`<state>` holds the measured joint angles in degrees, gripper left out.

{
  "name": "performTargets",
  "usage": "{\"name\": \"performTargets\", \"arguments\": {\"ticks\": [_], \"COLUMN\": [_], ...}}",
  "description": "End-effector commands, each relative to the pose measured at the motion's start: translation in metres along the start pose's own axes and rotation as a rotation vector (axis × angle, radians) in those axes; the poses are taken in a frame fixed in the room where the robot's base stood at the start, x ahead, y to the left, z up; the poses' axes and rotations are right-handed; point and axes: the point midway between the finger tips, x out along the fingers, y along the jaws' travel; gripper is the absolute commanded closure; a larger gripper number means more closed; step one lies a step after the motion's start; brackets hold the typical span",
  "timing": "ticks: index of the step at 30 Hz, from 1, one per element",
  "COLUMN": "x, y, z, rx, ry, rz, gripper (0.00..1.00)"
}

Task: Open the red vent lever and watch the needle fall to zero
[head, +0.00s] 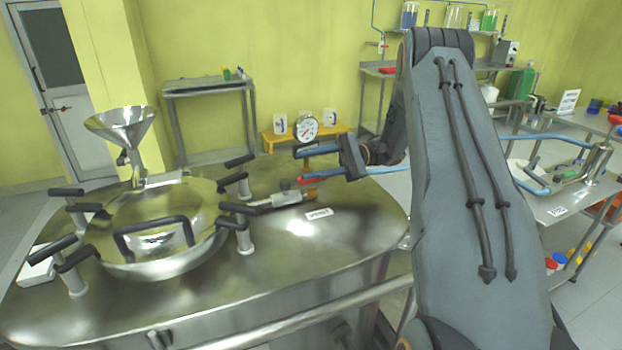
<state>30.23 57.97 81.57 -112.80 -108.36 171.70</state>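The red vent lever (321,180) is a thin red bar beside the steel valve (285,198) on the vessel lid. It lies roughly level, pointing right. My gripper (318,165) reaches in from the right, its upper finger, with a blue face, above the lever. The fingers look spread; the lower finger is not clearly distinguishable from the lever, and I cannot tell whether they touch. The pressure gauge (307,128), with a white round dial, stands behind. Its needle is too small to read.
The steel vessel lid (345,235) has a domed hatch (155,228) with several black-handled clamps, and a funnel (122,125) at left. A small white label (319,214) lies before the valve. A side table with blue tubing (540,138) stands right.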

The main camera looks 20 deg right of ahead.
Motion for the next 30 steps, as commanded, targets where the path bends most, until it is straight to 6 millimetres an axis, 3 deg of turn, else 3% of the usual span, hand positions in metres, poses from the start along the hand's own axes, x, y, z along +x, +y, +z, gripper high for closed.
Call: {"name": "performTargets", "arguments": {"ticks": [12,30], "x": [0.001,0.000], "y": [-0.024,-0.037], "z": [0.026,0.039], "rx": [0.001,0.001], "ry": [0.000,0.000], "rz": [0.001,0.001], "gripper": [0.62,0.62]}}
